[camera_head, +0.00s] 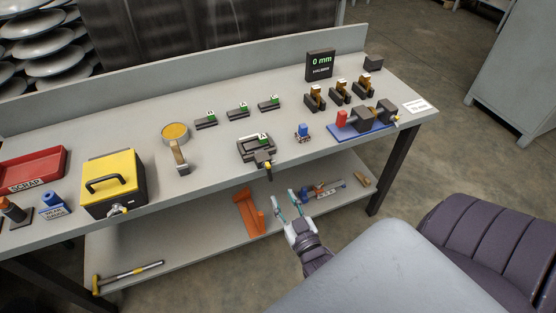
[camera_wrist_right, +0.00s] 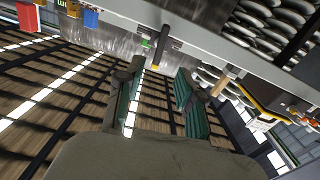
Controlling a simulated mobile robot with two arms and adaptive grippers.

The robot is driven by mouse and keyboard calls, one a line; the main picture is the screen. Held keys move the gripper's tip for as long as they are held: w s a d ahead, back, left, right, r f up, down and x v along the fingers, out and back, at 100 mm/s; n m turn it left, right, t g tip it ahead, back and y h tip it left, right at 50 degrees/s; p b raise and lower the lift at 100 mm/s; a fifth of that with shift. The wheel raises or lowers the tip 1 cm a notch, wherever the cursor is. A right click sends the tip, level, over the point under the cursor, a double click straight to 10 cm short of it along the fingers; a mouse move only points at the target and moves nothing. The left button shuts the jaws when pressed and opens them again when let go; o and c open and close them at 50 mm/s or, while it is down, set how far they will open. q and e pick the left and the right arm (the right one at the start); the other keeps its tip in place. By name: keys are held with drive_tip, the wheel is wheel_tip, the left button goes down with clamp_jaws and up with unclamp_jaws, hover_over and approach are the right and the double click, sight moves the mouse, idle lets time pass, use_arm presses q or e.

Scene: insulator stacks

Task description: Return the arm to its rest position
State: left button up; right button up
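My right gripper (camera_head: 286,197) is in front of the workbench's near edge, pointing away from me, with its dark wrist below it. In the head view it overlaps the lower shelf. In the right wrist view my right gripper (camera_wrist_right: 159,72) shows two green-padded fingers spread well apart, with nothing held between them. My left gripper is in neither view.
The grey workbench (camera_head: 225,160) holds a yellow-lidded box (camera_head: 112,180), a red scrap tray (camera_head: 30,172), a clamp fixture (camera_head: 256,148), and a blue-based fixture (camera_head: 350,127).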

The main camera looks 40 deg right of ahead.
drive_tip(key=shift+s+a, duration=0.1)
drive_tip(key=shift+s, duration=0.3)
